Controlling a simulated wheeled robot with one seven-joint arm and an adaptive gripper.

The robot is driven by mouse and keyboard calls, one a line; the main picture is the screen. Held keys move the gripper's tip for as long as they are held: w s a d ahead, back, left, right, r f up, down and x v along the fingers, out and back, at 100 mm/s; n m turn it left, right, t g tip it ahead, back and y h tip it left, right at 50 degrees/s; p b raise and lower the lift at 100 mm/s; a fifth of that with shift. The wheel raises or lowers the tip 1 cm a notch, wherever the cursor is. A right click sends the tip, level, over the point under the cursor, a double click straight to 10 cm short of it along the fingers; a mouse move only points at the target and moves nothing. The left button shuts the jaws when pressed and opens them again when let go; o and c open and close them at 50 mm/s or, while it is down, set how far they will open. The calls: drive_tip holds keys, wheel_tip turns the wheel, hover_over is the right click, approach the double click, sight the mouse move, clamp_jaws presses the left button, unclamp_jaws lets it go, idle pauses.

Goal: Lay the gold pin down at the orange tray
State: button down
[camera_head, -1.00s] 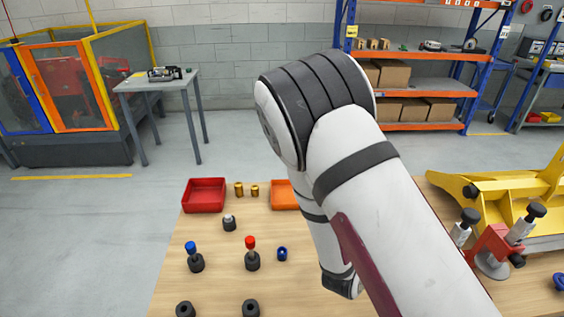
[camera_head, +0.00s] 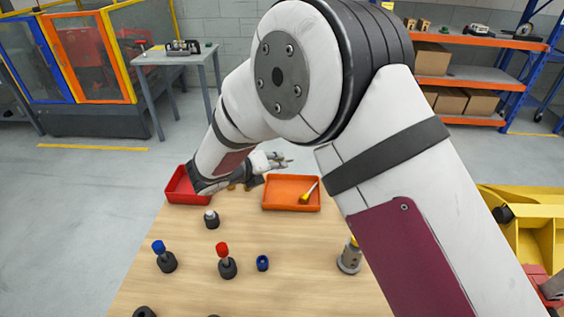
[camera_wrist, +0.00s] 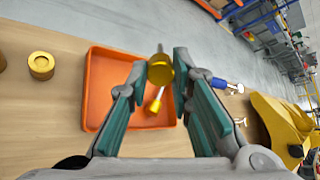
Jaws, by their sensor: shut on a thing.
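My gripper (camera_wrist: 159,72) is shut on a gold pin (camera_wrist: 160,70), seen nearly end-on between the fingertips in the wrist view. In the head view my gripper (camera_head: 274,161) is at the back of the table, above and a little behind the orange tray (camera_head: 268,206); the pin is too small to make out clearly there. The orange tray (camera_wrist: 91,115) lies beyond and below the fingers in the wrist view. A yellow-ended pin (camera_head: 306,196) lies tilted inside the tray, and it also shows in the wrist view (camera_wrist: 154,105).
A red tray (camera_head: 178,190) stands left, partly behind my arm. A gold cylinder (camera_wrist: 41,66) stands left of the orange tray. Blue-topped (camera_head: 159,247) and red-topped (camera_head: 222,250) pins stand in dark holders in front. A yellow fixture (camera_head: 525,215) is at right.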

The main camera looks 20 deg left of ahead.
drive_tip(key=shift+s+a+r, duration=0.1)
drive_tip(key=shift+s+r, duration=0.05)
drive_tip(key=shift+s+f+b, duration=0.15)
drive_tip(key=shift+f+b, duration=2.25)
drive_tip(key=shift+f, duration=2.05)
drive_tip(key=c, duration=1.4)
unclamp_jaws()
drive_tip(key=shift+o, duration=0.2)
